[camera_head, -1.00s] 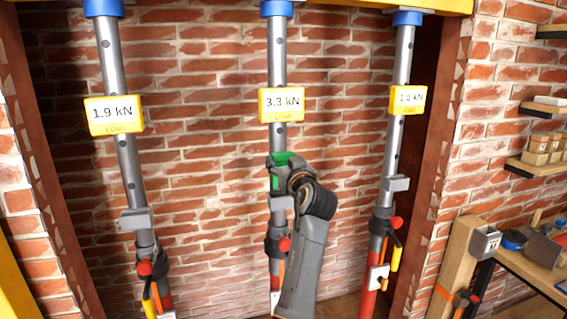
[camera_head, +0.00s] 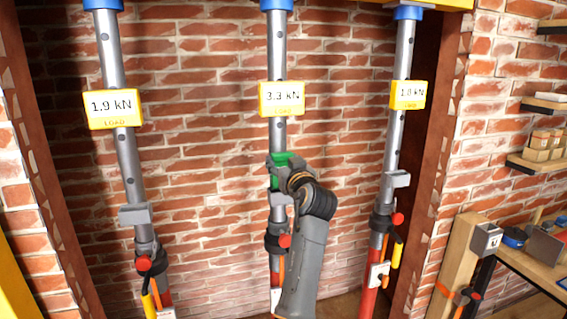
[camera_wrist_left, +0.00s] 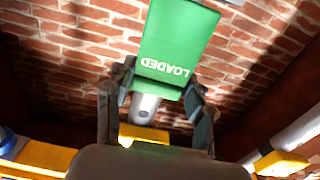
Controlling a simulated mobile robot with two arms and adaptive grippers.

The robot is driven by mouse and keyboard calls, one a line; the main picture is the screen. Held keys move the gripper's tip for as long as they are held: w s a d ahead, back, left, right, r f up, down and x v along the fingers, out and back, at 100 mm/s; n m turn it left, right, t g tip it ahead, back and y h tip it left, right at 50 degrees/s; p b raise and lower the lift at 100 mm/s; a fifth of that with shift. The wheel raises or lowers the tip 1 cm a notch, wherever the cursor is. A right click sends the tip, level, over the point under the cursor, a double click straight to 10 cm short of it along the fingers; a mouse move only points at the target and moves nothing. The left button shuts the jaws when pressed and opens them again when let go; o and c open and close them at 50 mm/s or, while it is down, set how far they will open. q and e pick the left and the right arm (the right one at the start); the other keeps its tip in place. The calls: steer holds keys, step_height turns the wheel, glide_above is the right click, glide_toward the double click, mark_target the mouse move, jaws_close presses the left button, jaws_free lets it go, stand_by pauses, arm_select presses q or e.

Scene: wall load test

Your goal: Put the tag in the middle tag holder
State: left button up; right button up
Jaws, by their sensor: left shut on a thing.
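The green tag (camera_wrist_left: 178,45), marked "LOADED", is between the fingers of my left gripper (camera_wrist_left: 158,100) in the left wrist view; the gripper is shut on it. In the head view the green tag (camera_head: 284,161) shows in front of the middle post, below its load display (camera_head: 282,98) reading 3.3 kN. My left gripper (camera_head: 277,170) is there too, mostly covered by its own wrist. The middle tag holder (camera_head: 281,199) is a grey bracket on the middle post, just below the gripper and partly hidden by my arm. My right gripper is not in view.
The left post (camera_head: 123,165) has an empty grey holder (camera_head: 134,214) and reads 1.9 kN. The right post (camera_head: 400,140) has an empty holder (camera_head: 396,180). A brick wall stands behind the posts. At right are a workbench (camera_head: 540,268) and shelves.

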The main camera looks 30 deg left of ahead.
arm_select(q)
steer(key=shift+f, duration=0.2)
steer(key=shift+f+b, duration=0.6)
steer(key=shift+b, duration=0.1)
steer(key=shift+f, duration=0.2)
steer(key=shift+f+b, duration=0.5)
steer(key=shift+b, duration=0.2)
steer(key=o, duration=1.2)
